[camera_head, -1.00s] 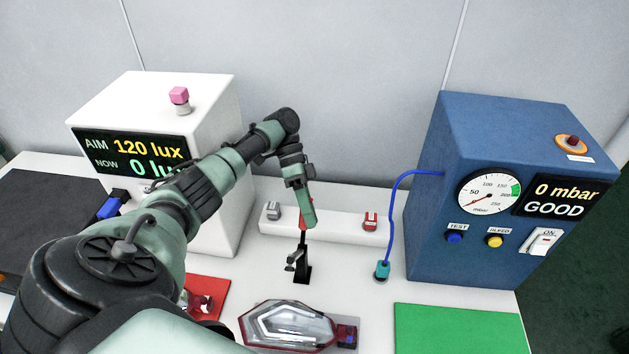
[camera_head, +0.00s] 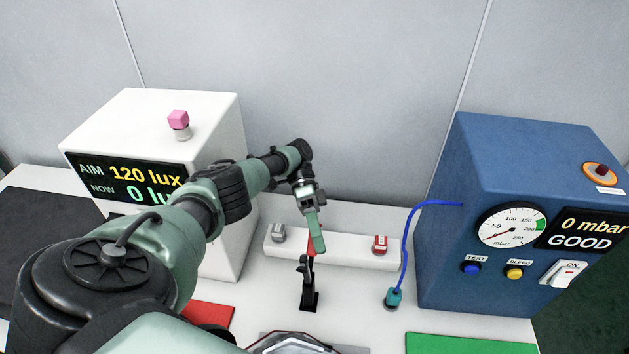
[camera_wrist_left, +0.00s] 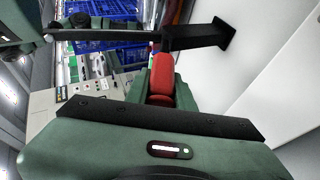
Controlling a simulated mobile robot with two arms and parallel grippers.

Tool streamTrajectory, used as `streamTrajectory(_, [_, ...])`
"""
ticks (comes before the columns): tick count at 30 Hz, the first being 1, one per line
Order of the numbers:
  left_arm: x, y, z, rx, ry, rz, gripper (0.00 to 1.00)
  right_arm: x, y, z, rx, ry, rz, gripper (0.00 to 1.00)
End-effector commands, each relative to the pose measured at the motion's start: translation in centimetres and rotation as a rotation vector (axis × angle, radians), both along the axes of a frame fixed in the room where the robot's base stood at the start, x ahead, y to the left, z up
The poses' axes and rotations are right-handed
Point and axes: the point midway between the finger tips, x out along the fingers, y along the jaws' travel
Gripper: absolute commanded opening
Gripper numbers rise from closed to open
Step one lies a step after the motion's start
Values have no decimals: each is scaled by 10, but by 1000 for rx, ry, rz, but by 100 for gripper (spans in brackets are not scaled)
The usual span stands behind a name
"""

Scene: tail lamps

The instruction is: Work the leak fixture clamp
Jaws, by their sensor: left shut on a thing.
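The leak fixture clamp (camera_head: 309,298) is a small black stand with a red handle on the white table, in front of the white bar. My left gripper (camera_head: 315,240) reaches down over it from the left and is shut on the red handle. In the left wrist view the red handle (camera_wrist_left: 162,75) lies between the green fingers, with the clamp's black arm (camera_wrist_left: 195,37) beyond. The fingers hide part of the handle in the head view. A tail lamp (camera_head: 290,344) shows only its top edge at the bottom of the head view. My right gripper is out of view.
A white bar with a grey clip (camera_head: 278,233) and a red clip (camera_head: 380,244) stands behind the clamp. The blue tester (camera_head: 470,260) at right reads 0 mbar, GOOD; its blue hose ends at a teal plug (camera_head: 393,298). Green (camera_head: 470,346) and red (camera_head: 210,313) mats lie in front.

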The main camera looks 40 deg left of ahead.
Motion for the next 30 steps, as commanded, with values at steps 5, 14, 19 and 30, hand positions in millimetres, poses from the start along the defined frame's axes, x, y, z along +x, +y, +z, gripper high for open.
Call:
streamTrajectory(5, [-2, 0, -2, 3, 8, -2, 0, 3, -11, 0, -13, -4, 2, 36])
streamTrajectory(14, [-1, 0, -1, 3, 6, -2, 45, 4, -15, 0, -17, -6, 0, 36])
streamTrajectory(19, [-1, 0, 0, 2, 4, 0, 45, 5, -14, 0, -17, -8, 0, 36])
streamTrajectory(30, [-1, 1, 49, 2, 2, -1, 45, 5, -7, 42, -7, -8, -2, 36])
